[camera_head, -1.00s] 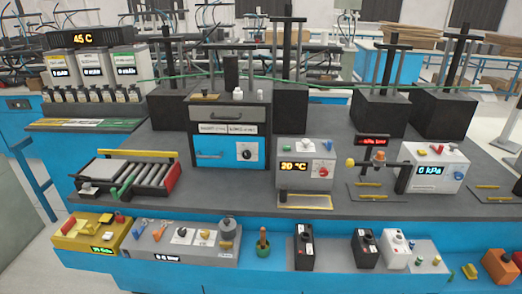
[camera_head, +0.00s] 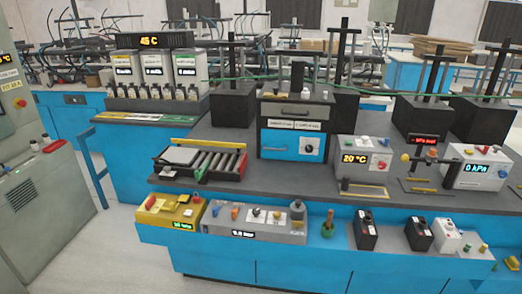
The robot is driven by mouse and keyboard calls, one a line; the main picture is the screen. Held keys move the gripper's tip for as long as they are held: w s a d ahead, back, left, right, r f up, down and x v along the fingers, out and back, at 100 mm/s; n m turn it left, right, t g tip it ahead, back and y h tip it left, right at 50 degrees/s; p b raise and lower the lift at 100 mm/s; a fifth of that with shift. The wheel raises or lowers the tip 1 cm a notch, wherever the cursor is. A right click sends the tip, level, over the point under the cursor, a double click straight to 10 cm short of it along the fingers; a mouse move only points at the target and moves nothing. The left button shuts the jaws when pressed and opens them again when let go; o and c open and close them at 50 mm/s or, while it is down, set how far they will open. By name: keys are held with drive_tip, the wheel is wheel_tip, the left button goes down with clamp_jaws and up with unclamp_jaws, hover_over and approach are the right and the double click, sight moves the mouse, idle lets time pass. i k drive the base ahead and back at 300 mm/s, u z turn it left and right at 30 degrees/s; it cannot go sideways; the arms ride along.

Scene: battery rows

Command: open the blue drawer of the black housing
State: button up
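The black housing (camera_head: 266,110) stands on the dark bench top, right of the picture's middle. Its blue drawer (camera_head: 280,147) is the lower front panel, with a light horizontal handle and a white plate with a dark knob. The drawer front looks flush with the housing, so it appears closed. A grey upper drawer (camera_head: 297,112) with a dark handle sits above it, and two labels lie between them. My gripper is not in view.
A roller tray (camera_head: 215,165) stands left of the housing and a grey 20 °C box (camera_head: 362,158) right of it. Grey and yellow control boxes line the lower front ledge. A grey cabinet (camera_head: 45,205) stands at far left, with clear floor (camera_head: 110,240) beside it.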

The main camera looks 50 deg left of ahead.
sight(287, 145)
drive_tip(key=u, duration=1.4)
